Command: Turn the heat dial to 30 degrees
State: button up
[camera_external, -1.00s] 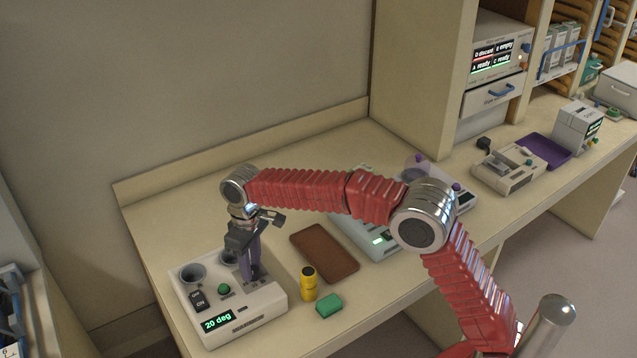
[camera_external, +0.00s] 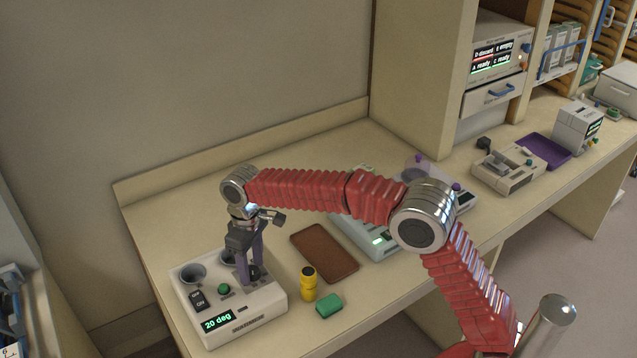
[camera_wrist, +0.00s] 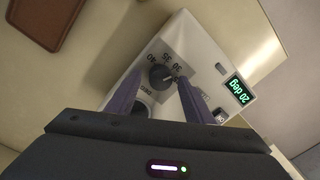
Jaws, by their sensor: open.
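The white heater box (camera_external: 262,315) stands at the front left of the bench, with a green-lit display (camera_external: 218,321) reading "20 deg". Its dark heat dial (camera_external: 254,272) is on the top right, partly hidden by my fingers. In the wrist view the dial (camera_wrist: 161,77) sits on a grey plate with marks 30, 35 and 40 visible. My gripper (camera_external: 250,280) points down over the dial, its purple fingers apart. In the wrist view the fingers (camera_wrist: 157,95) stand on either side of the dial. I cannot tell whether they touch it.
The box also has round wells (camera_external: 192,273), a green button (camera_external: 223,289) and an on/off switch (camera_external: 198,300). A yellow-and-black vial (camera_external: 308,285), a green block (camera_external: 328,305) and a brown mat (camera_external: 324,252) lie to its right. More devices stand further right.

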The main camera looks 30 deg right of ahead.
jog(key=shift+r, duration=0.1)
notch_tip(320, 180, up, 14)
jog(key=shift+w+d+f, duration=0.2)
jog(key=shift+d+f, duration=0.05)
dwell(0.4)
jog(key=shift+w, duration=0.1)
send_over(252, 265)
notch_tip(252, 265, down, 4)
notch_tip(252, 265, down, 2)
jog(key=s+d, duration=0.1)
jog(key=d, duration=0.2)
jog(key=s+d+m+t, duration=0.5)
jog(key=s+d+m, duration=0.1)
jog(key=s+d, duration=2.1)
jog(key=shift+d+f+m+t, duration=0.4)
jog(key=shift+d+f, duration=0.05)
jog(key=shift+d, duration=0.45)
